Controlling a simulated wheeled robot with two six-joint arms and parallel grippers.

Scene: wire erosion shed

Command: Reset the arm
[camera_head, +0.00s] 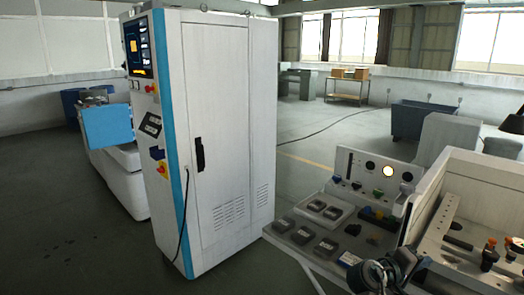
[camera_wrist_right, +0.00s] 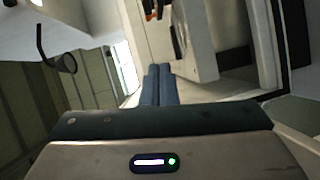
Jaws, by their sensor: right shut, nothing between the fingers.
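My right gripper (camera_head: 375,275) shows at the bottom right of the head view, in front of the control panel and the white machine tank. In the right wrist view its two blue-grey fingers (camera_wrist_right: 156,70) lie side by side, shut with nothing between them. My left arm and gripper are not in the head view.
A tall white cabinet (camera_head: 225,120) with a screen (camera_head: 139,47) stands left of centre. A sloped control panel (camera_head: 318,232) with several dark buttons is beside the open white tank (camera_head: 487,190). Open floor (camera_head: 320,140) lies behind. A dark lamp (camera_wrist_right: 63,62) shows in the wrist view.

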